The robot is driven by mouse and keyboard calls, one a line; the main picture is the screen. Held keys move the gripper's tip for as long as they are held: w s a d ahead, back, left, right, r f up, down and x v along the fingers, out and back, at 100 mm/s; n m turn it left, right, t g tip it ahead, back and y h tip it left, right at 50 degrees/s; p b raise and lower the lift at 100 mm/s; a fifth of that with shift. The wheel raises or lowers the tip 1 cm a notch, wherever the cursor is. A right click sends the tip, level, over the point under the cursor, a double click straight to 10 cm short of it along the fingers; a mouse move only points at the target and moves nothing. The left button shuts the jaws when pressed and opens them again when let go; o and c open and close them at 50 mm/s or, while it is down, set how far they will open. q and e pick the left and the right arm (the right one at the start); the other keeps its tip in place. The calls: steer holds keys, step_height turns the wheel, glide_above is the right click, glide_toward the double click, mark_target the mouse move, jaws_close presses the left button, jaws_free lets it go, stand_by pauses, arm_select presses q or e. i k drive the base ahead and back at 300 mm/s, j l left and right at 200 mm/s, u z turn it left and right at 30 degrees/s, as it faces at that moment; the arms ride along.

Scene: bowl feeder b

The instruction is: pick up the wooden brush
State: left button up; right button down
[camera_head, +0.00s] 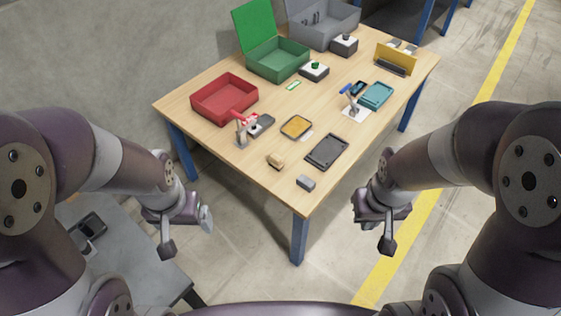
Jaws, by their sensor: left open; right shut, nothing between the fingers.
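A small tan wooden block, which looks like the wooden brush (275,160), lies on the wooden table (262,167) close to its near edge; its bristles cannot be made out. My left gripper (186,232) is open and empty, off the table to the lower left of the brush. My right gripper (386,226) is shut and empty, off the table to the lower right. Both are well apart from the brush.
A yellow-topped tray (296,126), a dark tray (327,152) and a small grey block (306,182) lie near the brush. A red bin (224,99) and a green box (277,62) stand farther back. A grey surface (120,260) is at lower left.

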mark_target(275, 160)
steer(key=i+l+z, duration=0.15)
steer(key=i, duration=0.35)
steer(key=i+l+z, duration=0.2)
steer(key=i, duration=0.3)
steer(key=l, duration=0.1)
